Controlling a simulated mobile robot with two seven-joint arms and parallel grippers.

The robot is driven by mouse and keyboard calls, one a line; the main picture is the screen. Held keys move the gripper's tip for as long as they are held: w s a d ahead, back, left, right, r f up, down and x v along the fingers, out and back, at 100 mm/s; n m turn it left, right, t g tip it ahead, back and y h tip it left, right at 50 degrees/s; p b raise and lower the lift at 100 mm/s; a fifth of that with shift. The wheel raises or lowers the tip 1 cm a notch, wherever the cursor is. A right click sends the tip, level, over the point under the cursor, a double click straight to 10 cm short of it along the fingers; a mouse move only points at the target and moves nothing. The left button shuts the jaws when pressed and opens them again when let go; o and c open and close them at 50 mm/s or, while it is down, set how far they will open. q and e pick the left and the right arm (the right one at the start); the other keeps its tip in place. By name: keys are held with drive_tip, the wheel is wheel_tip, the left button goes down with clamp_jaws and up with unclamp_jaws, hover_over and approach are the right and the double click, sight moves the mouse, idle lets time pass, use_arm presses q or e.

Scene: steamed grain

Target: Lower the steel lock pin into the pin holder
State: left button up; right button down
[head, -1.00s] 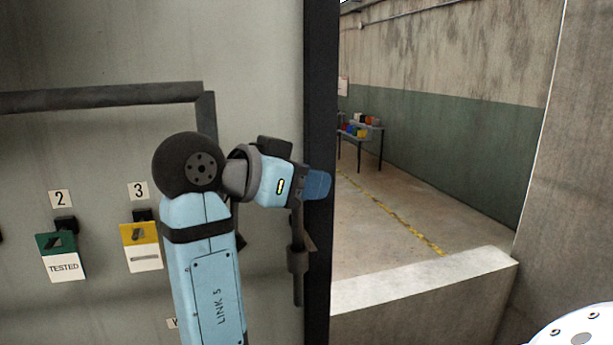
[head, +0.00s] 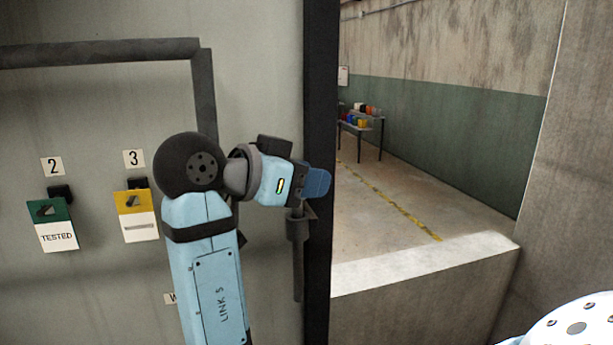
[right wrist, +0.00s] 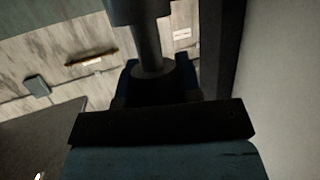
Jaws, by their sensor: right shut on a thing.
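My right gripper (head: 318,183) is beside the dark post, its blue fingertips shut on the upper end of the steel lock pin (head: 298,210). The pin hangs upright. The pin holder (head: 297,230) is a dark tube on a bracket by the post, just below my gripper. The pin passes down through the tube, and its thin lower part shows well below it. In the right wrist view the grey pin shaft (right wrist: 148,45) runs from my fingers to the wider holder tube (right wrist: 138,8). A short length of shaft stays bare between them. My left gripper is out of view.
A dark post (head: 318,80) edges the grey panel. Green (head: 57,225) and yellow (head: 136,214) tags hang on hooks at left. A low concrete wall (head: 425,263) stands at right. A table (head: 365,125) with coloured items is far behind.

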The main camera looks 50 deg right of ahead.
drive_tip(key=shift+f+b, duration=0.6)
drive_tip(key=shift+f, duration=0.25)
drive_tip(key=c, duration=0.7)
unclamp_jaws()
drive_tip(key=shift+f, duration=0.1)
